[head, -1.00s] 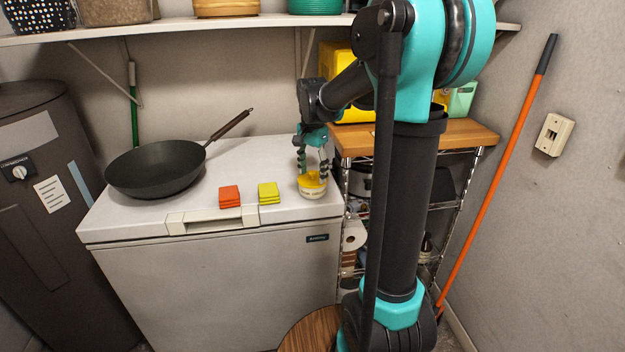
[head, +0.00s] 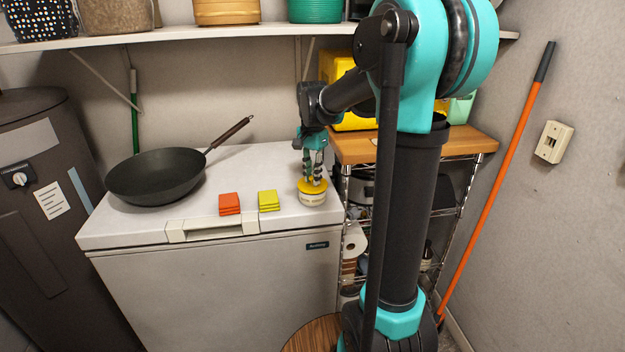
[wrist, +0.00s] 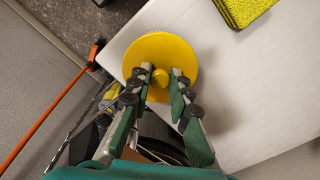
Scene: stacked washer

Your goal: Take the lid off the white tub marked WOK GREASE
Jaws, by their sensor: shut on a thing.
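The white tub (head: 312,199) stands upright on the white chest freezer's top, near its right front corner; its marking is too small to read. Its yellow lid (head: 311,187) sits on top and looks level. In the wrist view the round lid (wrist: 183,48) with its small centre knob (wrist: 160,78) fills the middle and hides the tub. My gripper (head: 314,180) reaches down from above. It is shut on the lid's knob, with a fingertip on either side of it.
On the freezer top (head: 270,160) are a dark wok (head: 158,177), a red stack of sponges (head: 230,203) and a yellow stack (head: 268,200). A wire rack with a wooden top (head: 460,138) stands close on the right. A shelf (head: 200,33) runs above.

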